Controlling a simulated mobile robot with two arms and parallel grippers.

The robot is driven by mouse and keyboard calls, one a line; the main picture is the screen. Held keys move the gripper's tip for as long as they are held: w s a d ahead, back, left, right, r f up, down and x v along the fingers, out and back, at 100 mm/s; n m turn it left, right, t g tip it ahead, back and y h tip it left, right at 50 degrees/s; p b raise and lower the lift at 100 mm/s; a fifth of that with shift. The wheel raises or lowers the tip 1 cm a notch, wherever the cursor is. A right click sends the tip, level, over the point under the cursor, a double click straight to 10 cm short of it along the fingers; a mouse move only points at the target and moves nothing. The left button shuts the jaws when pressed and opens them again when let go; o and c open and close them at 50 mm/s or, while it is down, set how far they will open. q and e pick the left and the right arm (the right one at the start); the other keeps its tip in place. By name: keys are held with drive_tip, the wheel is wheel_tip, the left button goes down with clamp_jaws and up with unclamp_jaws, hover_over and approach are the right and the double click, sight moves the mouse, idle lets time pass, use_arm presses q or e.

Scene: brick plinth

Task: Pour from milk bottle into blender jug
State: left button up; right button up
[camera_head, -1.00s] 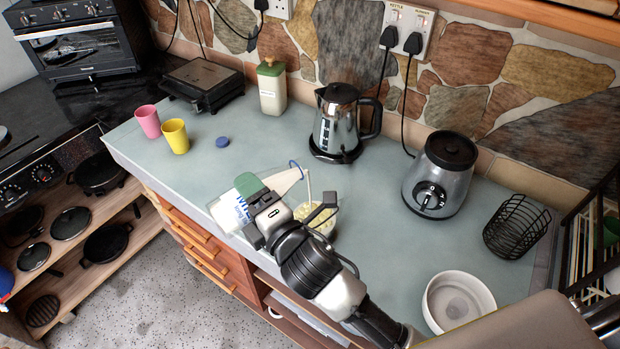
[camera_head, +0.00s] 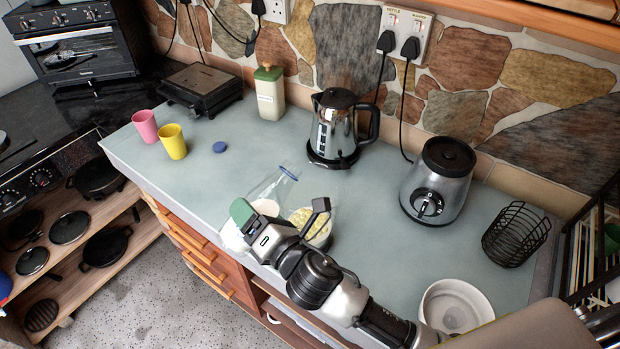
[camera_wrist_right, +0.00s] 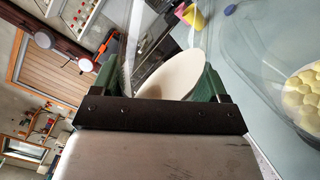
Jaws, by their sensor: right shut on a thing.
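My right gripper (camera_head: 280,209) is shut on the clear milk bottle (camera_head: 271,186) above the counter's front part. The bottle's blue-rimmed mouth points up and slightly right, and white milk shows low inside it. No stream shows at the mouth. In the right wrist view the white milk surface (camera_wrist_right: 176,76) lies between the green finger pads (camera_wrist_right: 160,86). The clear blender jug (camera_head: 325,236) stands just right of the bottle, partly hidden by my right gripper, with pale yellow pieces inside; it also shows in the right wrist view (camera_wrist_right: 268,62). My left gripper is out of view.
The blender base (camera_head: 437,183) stands to the right, with a wire basket (camera_head: 515,235) and white bowl (camera_head: 455,305) near it. A kettle (camera_head: 335,130) stands behind. A blue cap (camera_head: 220,147), pink cup (camera_head: 145,126) and yellow cup (camera_head: 173,141) are on the left counter.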

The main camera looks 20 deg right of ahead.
sight(264, 207)
wheel_tip(264, 207, up, 4)
drive_tip(key=n+p, duration=0.1)
drive_tip(key=p, duration=0.2)
drive_tip(key=shift+w+f+n, duration=0.1)
drive_tip(key=shift+w+n, duration=0.05)
drive_tip(key=shift+n, duration=0.15)
drive_tip(key=n+p, duration=0.3)
drive_tip(key=shift+w+d+r+n+p, duration=0.1)
drive_tip(key=shift+d+r+n+p, duration=0.2)
drive_tip(key=shift+d+p, duration=0.1)
drive_tip(key=shift+n, duration=0.7)
drive_tip(key=shift+a+f+n+g, duration=0.1)
drive_tip(key=shift+f+n+g, duration=0.2)
drive_tip(key=shift+n, duration=0.4)
drive_tip(key=shift+f+n, duration=0.25)
drive_tip(key=shift+n, duration=0.5)
drive_tip(key=shift+f+n, duration=0.25)
drive_tip(key=shift+n, duration=0.5)
